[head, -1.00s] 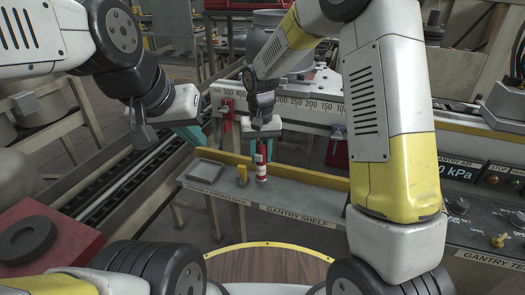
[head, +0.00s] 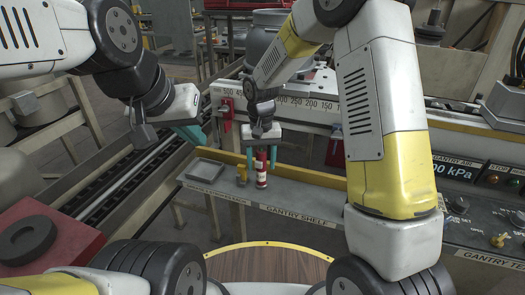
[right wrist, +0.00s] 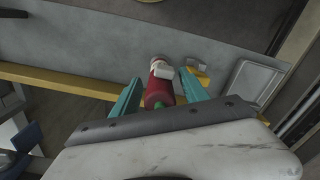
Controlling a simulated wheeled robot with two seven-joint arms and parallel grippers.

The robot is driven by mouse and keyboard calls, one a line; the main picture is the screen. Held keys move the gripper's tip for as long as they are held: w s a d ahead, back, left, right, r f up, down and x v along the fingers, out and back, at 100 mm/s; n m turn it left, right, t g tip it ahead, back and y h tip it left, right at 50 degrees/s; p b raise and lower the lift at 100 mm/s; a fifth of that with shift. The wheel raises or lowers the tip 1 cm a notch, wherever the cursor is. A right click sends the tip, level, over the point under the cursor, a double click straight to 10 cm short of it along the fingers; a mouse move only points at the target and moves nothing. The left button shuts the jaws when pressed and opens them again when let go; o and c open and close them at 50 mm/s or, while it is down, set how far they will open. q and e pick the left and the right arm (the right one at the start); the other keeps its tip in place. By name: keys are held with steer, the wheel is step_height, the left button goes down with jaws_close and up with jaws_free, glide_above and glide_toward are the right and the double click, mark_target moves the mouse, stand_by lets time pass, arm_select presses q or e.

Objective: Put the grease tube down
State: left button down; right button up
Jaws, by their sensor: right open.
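The grease tube (head: 261,172), red with a white label, stands upright on the grey gantry shelf (head: 300,203). My right gripper (head: 262,158) is above it, pointing down, with its teal fingers apart on either side of the tube's upper part. In the right wrist view the tube (right wrist: 161,88) lies between the two open fingers, and its far end is pale. My left gripper (head: 191,133) hangs at the left, away from the shelf. Its teal fingertips are partly hidden, and I see nothing in it.
A small yellow item (head: 241,174) stands close to the left of the tube. A shallow grey tray (head: 205,170) is at the shelf's left end. A yellow ledge (head: 310,180) runs behind the shelf. The shelf to the tube's right is clear.

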step_height(320, 180, up, 12)
steer(key=s+d+r+t+y, duration=0.2)
steer(key=s+d+r+t, duration=0.2)
steer(key=s+d+r, duration=0.8)
steer(key=s+d+t, duration=0.1)
steer(key=s+d, duration=0.1)
steer(key=s, duration=0.2)
steer(key=s+d+f+m+t, duration=0.1)
steer(key=s+d, duration=0.1)
steer(key=s, duration=0.3)
steer(key=shift+d+f, duration=0.2)
steer(key=shift+d, duration=0.05)
